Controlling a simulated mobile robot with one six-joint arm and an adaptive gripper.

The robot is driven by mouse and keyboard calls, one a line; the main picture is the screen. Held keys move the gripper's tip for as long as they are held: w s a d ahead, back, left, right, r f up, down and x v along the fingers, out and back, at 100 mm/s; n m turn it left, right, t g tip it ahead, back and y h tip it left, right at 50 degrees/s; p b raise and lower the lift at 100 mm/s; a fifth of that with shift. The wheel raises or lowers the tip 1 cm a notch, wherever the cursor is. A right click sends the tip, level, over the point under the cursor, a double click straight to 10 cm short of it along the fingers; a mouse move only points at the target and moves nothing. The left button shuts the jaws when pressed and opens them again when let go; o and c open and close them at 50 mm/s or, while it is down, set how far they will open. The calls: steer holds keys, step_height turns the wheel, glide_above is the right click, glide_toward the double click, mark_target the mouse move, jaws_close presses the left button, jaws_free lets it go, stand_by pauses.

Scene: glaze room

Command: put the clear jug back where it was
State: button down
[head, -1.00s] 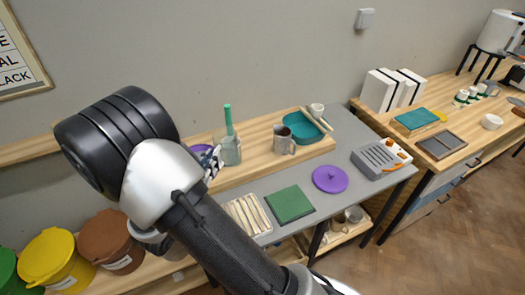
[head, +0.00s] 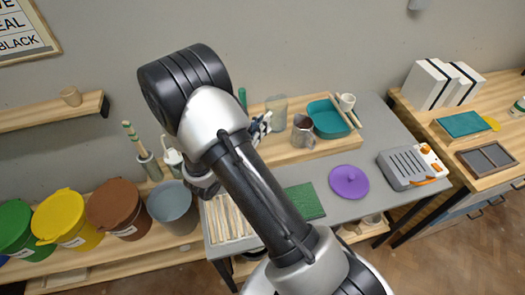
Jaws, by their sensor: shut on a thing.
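The clear jug (head: 277,112) is a see-through grey-green vessel, upright over the back of the raised wooden board (head: 318,150). It is left of the grey mug (head: 303,131). My gripper (head: 264,126) reaches it from the left and is shut on it; my arm hides much of the fingers. I cannot tell whether the jug's base touches the board. A green handle (head: 242,98) stands to its left, its lower part hidden behind my arm.
A teal tray (head: 328,118) and a small white cup (head: 347,102) are right of the mug. A purple lid (head: 349,182) and green mat (head: 305,201) lie on the grey table (head: 375,200). Buckets, including a grey one (head: 173,207), stand at left.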

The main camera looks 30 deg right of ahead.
step_height(320, 180, down, 12)
steer(key=b, duration=0.3)
steer(key=shift+d+r, duration=0.1)
steer(key=shift+r, duration=0.15)
steer(key=shift+f, duration=0.2)
steer(key=c, duration=1.7)
jaws_free()
steer(key=shift+r, duration=0.15)
